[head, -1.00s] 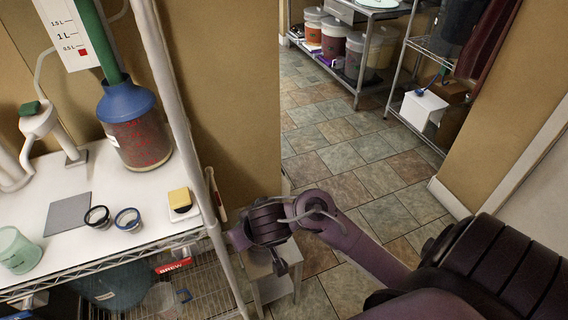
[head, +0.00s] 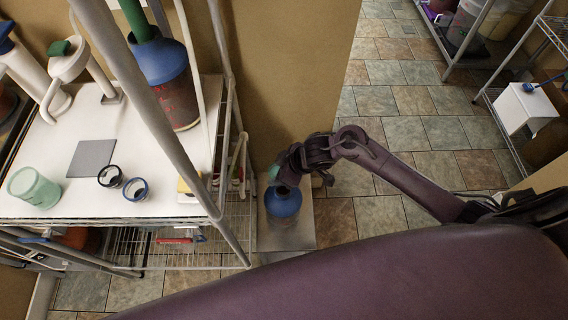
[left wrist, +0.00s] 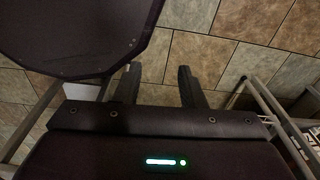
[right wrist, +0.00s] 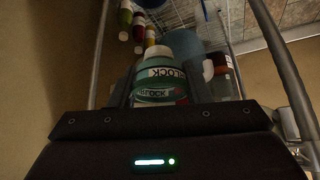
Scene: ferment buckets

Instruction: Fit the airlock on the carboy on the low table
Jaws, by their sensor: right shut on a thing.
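The carboy (head: 284,203), with a blue top, stands upright on the low table (head: 292,240) beside the wire rack. My right gripper (head: 281,170) is just above the carboy's top. It is shut on the airlock (head: 273,172), a small green piece in the head view. In the right wrist view the airlock (right wrist: 160,82) shows a green and white label with lettering, between the two fingers. Whether it touches the carboy's mouth cannot be told. My left gripper (left wrist: 160,84) is open and empty above floor tiles, and it is not seen in the head view.
A wire rack with a white top (head: 140,165) stands at left, holding a large blue-topped carboy (head: 168,80), a green cup (head: 34,187) and two small rings. Its upright post is close to the low table. The tiled floor (head: 400,140) at right is open.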

